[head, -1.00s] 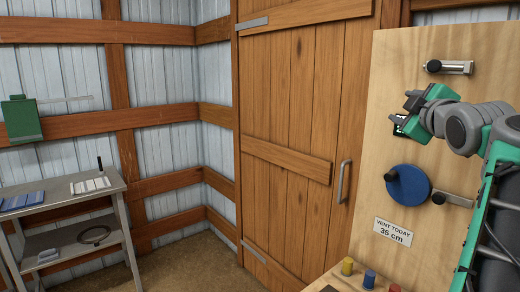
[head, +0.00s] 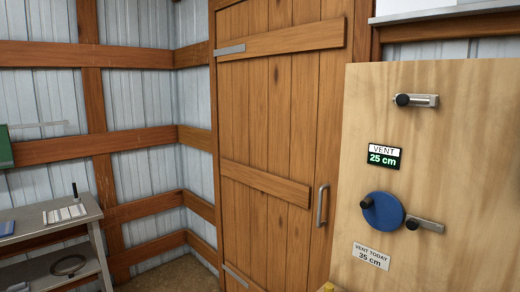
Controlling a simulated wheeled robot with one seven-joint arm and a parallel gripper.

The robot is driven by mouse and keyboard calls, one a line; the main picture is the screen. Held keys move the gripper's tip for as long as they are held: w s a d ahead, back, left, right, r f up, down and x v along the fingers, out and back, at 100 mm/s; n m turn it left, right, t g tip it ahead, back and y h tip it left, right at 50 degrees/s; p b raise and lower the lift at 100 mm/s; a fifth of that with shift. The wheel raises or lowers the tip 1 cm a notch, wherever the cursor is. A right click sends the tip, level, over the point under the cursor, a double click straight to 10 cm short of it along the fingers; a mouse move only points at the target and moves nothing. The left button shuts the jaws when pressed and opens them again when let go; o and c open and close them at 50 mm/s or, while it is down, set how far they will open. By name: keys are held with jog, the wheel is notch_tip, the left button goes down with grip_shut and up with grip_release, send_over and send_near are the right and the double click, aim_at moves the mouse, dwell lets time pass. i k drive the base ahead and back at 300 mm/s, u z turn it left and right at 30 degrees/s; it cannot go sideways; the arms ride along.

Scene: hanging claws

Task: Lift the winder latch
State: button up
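The blue round winder (head: 383,212) with a black knob is on the plywood board (head: 450,140) at the right. A grey latch bar (head: 431,225) with a black knob at its left end lies beside the winder's lower right edge, tilted slightly down to the right. Whether it touches the winder, I cannot tell. A second grey bar (head: 424,101) with a black knob is higher on the board, nearly level. The vent display (head: 384,157) reads 25 cm. A label (head: 371,256) below reads "VENT TODAY 35 cm". My gripper is out of view.
A wooden door (head: 265,130) with a metal handle (head: 322,204) stands left of the board. A grey metal table (head: 40,214) is at the far left. The front of the board is unobstructed in this view.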

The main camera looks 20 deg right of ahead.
aim_at(412, 223)
jog(key=k, duration=1)
jog(key=u, duration=0.95)
jog(key=i, duration=0.75)
jog(key=z, duration=2.5)
jog(key=i, duration=0.5)
jog(key=z, duration=0.1)
